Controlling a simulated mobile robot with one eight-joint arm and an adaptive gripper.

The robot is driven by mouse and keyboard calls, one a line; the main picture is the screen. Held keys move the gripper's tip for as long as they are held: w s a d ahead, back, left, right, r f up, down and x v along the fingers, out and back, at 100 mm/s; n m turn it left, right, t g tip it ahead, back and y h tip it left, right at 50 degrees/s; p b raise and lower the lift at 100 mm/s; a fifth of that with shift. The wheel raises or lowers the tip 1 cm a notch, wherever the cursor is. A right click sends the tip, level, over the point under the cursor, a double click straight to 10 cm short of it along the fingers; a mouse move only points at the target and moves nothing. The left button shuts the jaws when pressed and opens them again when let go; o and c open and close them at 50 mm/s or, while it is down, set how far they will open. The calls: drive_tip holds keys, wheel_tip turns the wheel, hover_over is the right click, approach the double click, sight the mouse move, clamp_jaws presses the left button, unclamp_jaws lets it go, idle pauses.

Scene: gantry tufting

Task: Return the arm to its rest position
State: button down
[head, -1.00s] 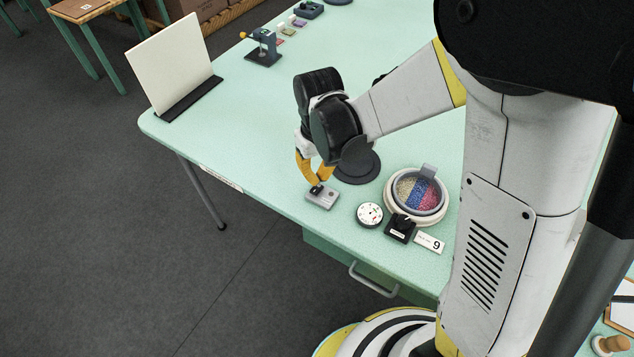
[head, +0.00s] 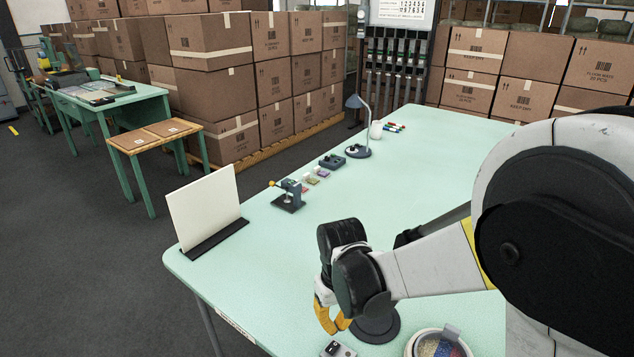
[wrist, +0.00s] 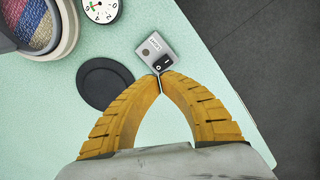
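My gripper (head: 333,324) hangs over the near part of the pale green table (head: 430,190), fingers pointing down. In the wrist view its two yellow fingers (wrist: 160,78) come together at the tips, with no object seen between them. Just past the tips in that view is a small grey box (wrist: 152,46) with a black rocker switch; it also shows at the bottom edge of the head view (head: 335,350). In the head view a small gap shows between fingertips and box. My arm is bent forward over the table.
A white board (head: 206,212), a small blue-grey device (head: 289,195) and a desk lamp (head: 357,128) stand farther off. The table's middle is clear.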

drive_tip(key=s+d+r+m+t, duration=0.2)
drive_tip(key=s+d+r, duration=0.3)
drive_tip(key=r, duration=0.3)
drive_tip(key=s+d+r+m+t, duration=0.2)
drive_tip(key=s+d+r+t, duration=0.3)
drive_tip(key=d+r, duration=0.3)
drive_tip(key=shift+s+d+r, duration=0.2)
drive_tip(key=shift+s, duration=0.25)
